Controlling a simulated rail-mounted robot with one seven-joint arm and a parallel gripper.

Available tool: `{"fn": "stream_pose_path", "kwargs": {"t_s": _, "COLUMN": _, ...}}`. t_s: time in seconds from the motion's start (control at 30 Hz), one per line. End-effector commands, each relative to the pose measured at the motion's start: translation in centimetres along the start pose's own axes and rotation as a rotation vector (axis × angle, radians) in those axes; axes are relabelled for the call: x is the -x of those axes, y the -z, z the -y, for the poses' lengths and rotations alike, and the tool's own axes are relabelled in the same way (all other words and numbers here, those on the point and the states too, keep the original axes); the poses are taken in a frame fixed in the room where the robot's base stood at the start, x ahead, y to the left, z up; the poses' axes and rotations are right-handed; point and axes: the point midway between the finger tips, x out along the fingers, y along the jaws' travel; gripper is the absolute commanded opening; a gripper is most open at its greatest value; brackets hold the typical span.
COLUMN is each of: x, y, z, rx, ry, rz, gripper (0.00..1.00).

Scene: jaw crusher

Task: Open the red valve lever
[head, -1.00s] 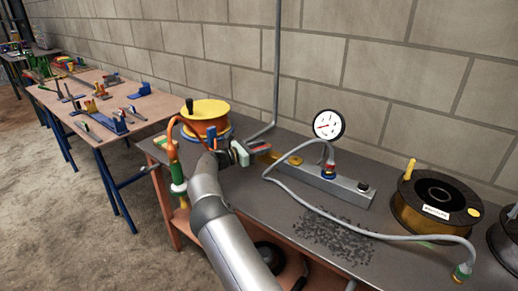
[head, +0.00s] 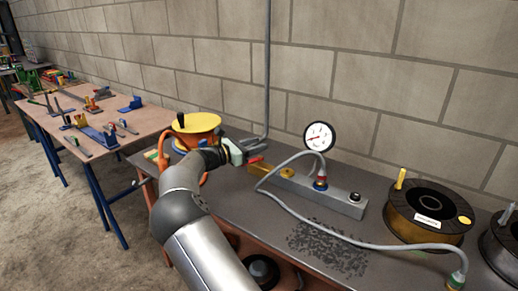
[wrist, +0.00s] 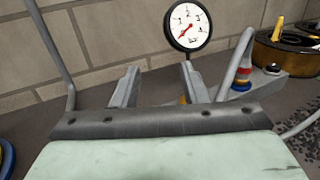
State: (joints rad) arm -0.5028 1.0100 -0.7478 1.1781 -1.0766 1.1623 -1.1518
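A small red piece (head: 256,159), possibly the valve lever, shows just right of my gripper (head: 249,154) in the head view, at the left end of a grey manifold bar (head: 330,195). I cannot tell whether it is the lever or whether my gripper touches it. In the wrist view my gripper (wrist: 158,86) has its two grey fingers spread apart, with no object visible gripped between them. A bit of yellow shows by the right finger. The red piece does not show in the wrist view; the pale gripper body may hide it.
A pressure gauge (head: 318,136) stands on the bar, with a grey hose (head: 370,236) curving over the dark bench. A vertical pipe (head: 267,70) runs up the wall.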

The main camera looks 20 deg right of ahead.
Motion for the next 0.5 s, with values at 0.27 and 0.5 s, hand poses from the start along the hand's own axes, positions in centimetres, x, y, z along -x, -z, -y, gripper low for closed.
{"fn": "stream_pose_path", "kwargs": {"t_s": 0.27, "x": 2.1, "y": -2.3, "z": 5.2, "rx": 0.002, "ry": -0.001, "rz": -0.004, "gripper": 0.40}}
{"fn": "stream_pose_path", "kwargs": {"t_s": 0.5, "x": 2.8, "y": -3.2, "z": 7.2, "rx": 0.002, "ry": -0.001, "rz": -0.002, "gripper": 0.40}}
